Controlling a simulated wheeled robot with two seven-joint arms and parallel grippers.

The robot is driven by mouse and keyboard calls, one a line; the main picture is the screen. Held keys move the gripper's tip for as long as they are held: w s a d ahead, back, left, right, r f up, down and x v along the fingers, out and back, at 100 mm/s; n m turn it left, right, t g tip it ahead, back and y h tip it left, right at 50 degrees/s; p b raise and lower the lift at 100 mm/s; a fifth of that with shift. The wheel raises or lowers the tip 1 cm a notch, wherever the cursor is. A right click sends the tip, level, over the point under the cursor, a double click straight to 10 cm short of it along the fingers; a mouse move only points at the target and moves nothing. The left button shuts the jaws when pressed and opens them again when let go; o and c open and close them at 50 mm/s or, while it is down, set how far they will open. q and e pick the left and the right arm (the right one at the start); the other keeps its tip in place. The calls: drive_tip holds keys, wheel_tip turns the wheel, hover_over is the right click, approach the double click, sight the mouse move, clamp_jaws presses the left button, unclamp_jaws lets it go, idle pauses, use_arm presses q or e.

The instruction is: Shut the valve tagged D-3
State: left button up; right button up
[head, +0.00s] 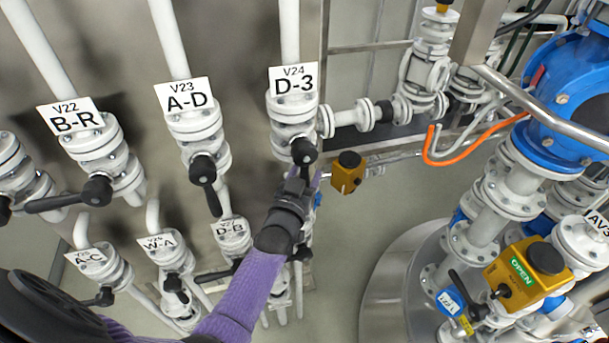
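The valve tagged D-3 (294,118) is a white flanged valve on a vertical pipe at the top middle. Its white tag (293,80) reads V24 D-3. Its black handle hub (303,150) faces me, and the lever below it is mostly hidden by my gripper. My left gripper (299,176) reaches up from below, its fingers at the lever just under the hub. The fingers and lever are both dark, so I cannot tell whether they are closed on it. My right gripper is not in view.
Left of D-3 are valves A-D (198,128) and B-R (103,155), with black levers. A lower row includes D-B (230,235), W-A (172,252) and A-C (102,268). A yellow box (347,173) sits close right of my gripper. Blue-and-white piping fills the right.

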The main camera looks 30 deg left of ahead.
use_arm(q)
clamp_jaws()
idle(1.2)
